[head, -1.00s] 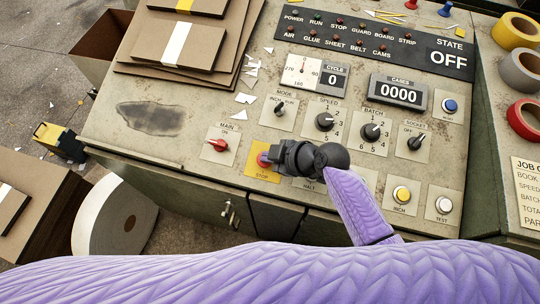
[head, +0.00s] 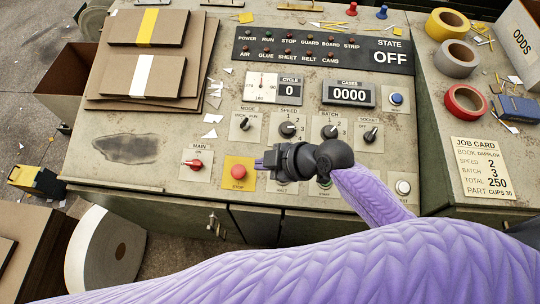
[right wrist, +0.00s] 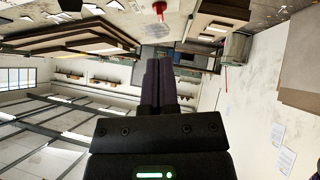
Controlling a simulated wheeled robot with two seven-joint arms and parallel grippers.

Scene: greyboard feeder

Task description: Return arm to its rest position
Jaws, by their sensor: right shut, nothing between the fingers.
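My right gripper (head: 261,163) is over the sloping control panel (head: 110,180) in the head view, shut and empty. Its fingertips point left, a little above and to the right of the red STOP button (head: 239,171) on its yellow plate. They look clear of the button. In the right wrist view the two dark fingers (right wrist: 160,72) lie together with nothing between them. My purple-sleeved arm crosses the lower part of the head view and hides some lower controls. My left gripper is not in view.
Switches such as the red MAIN switch (head: 194,165) and the BATCH knob (head: 329,132) stand up around the gripper. Stacked boards (head: 150,60) lie at the upper left. Tape rolls (head: 466,103) and a job card (head: 482,168) are on the right side table.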

